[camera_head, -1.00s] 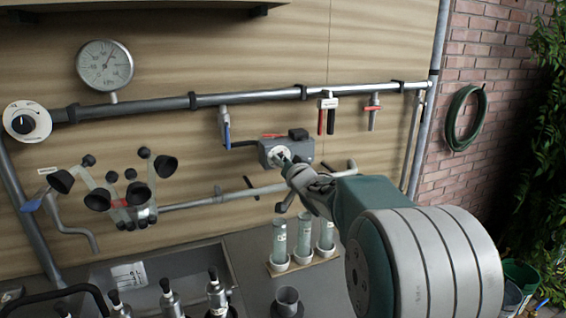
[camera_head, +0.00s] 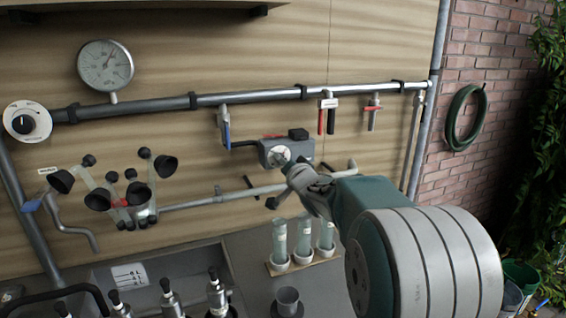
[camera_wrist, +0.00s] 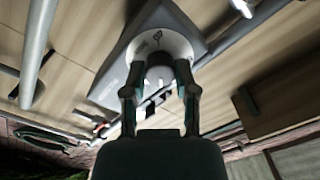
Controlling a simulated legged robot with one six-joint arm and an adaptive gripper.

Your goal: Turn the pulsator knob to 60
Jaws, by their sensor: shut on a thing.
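The pulsator is a grey box (camera_head: 304,148) on the wooden wall below the steel pipe, with a round pale dial (camera_head: 279,156) on its front. My gripper (camera_head: 289,167) is at this dial, reaching in from the right. The knob's pointer and the scale numbers cannot be read.
A black knob on a white dial (camera_head: 23,124) and a pressure gauge (camera_head: 105,65) are at the left. Taps with coloured handles (camera_head: 327,117) hang from the pipe (camera_head: 250,97). Clear tubes (camera_head: 303,240) stand in a rack below my gripper. A milking cluster (camera_head: 122,202) hangs left.

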